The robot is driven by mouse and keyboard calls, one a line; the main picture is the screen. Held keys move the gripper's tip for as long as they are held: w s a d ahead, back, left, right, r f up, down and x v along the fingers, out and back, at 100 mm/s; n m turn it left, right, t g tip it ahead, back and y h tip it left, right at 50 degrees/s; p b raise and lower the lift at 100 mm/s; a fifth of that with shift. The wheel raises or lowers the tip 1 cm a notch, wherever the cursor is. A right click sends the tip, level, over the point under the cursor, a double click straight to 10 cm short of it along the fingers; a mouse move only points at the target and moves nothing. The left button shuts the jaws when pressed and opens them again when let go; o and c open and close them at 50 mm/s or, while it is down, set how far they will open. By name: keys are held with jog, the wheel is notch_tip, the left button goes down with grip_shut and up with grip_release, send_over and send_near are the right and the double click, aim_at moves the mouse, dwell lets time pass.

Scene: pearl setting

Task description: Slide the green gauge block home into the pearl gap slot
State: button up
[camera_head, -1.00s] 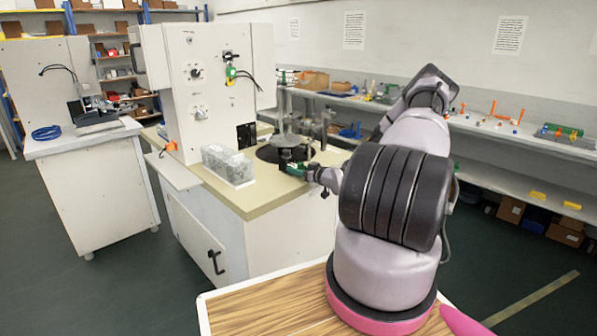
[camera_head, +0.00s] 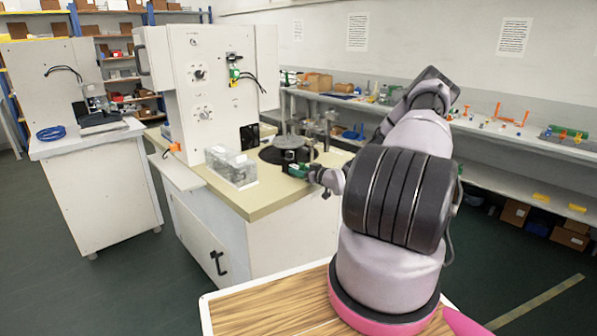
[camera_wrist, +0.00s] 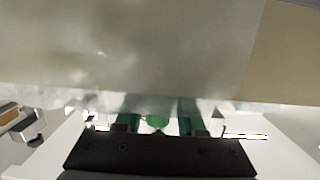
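My gripper (camera_head: 311,172) reaches in from the right over the bench top, just in front of a round dark plate (camera_head: 268,156) with a grey post and discs (camera_head: 289,141). Green parts (camera_head: 298,170) show at its tip. In the wrist view, the gripper's dark body (camera_wrist: 157,153) is at the bottom, with two dark green uprights apart from each other and a brighter green piece (camera_wrist: 157,121) between them. I cannot tell whether that piece is the gauge block or whether it is gripped. A blurred pale surface (camera_wrist: 120,50) fills the upper wrist view. I cannot make out the pearl slot.
A clear box (camera_head: 231,166) stands on the bench top (camera_head: 262,199), left of my gripper. A white machine housing (camera_head: 207,85) rises behind it. A long shelf of small parts (camera_head: 500,135) runs along the right wall. Open floor lies at the right.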

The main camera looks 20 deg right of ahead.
jog(key=shift+o, duration=1.3)
jog(key=shift+r, duration=0.1)
jog(key=shift+d, duration=0.1)
